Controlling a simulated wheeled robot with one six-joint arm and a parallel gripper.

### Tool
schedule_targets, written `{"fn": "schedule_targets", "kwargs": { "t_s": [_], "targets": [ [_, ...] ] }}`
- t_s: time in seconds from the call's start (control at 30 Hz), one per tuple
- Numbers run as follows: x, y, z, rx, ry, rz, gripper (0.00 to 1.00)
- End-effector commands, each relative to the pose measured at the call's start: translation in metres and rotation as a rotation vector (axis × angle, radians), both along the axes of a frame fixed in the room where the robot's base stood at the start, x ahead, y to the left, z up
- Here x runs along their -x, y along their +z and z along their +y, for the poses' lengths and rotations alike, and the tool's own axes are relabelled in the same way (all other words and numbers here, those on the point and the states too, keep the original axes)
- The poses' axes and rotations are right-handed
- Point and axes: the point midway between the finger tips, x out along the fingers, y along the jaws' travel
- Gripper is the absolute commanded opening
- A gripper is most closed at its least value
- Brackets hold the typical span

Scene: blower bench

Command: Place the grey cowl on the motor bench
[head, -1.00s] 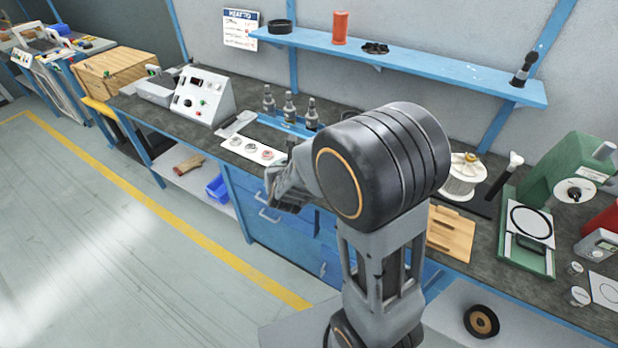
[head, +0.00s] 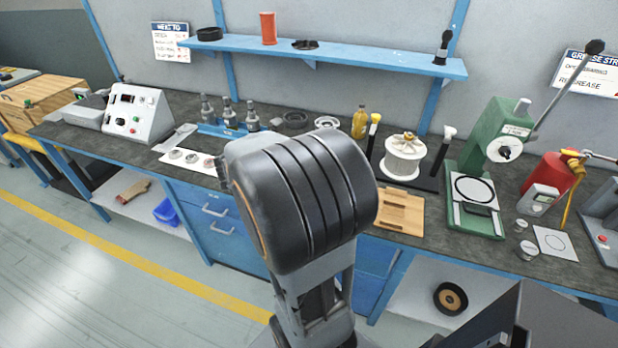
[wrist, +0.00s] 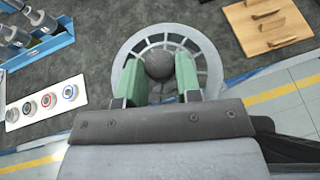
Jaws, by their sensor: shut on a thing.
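In the wrist view, the grey cowl (wrist: 208,64) is a round, pale grey grille with open slots and a dark ball-shaped knob in its middle. My gripper (wrist: 162,88) has its green-tipped fingers shut on this knob, one finger on each side. The cowl shows over the dark worktop near its blue front edge. I cannot tell whether it touches the worktop. In the head view, my arm hides the gripper and the cowl. I cannot tell which part of the scene is the motor bench.
The long worktop (head: 440,255) holds a white spool (head: 402,160), a wooden board (head: 398,212), a green press (head: 500,140) and a bottle rack (head: 222,130). A white card with several rings (wrist: 45,103) lies left of the cowl. A blue shelf (head: 350,60) hangs above.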

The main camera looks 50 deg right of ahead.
Motion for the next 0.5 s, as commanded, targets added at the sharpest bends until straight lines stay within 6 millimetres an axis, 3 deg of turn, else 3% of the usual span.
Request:
{"fn": "schedule_targets", "kwargs": {
  "t_s": [0.1,0.23,0.37,0.5],
  "targets": [
    [0.042,-0.01,-0.021,0.001,-0.183,-0.002,0.05],
    [0.073,-0.014,-0.03,0.0,-0.317,-0.001,0.05],
    [0.087,-0.018,-0.038,0.001,-0.387,0.001,0.05],
    [0.084,-0.028,-0.059,-0.002,-0.411,0.003,0.05]
  ]
}}
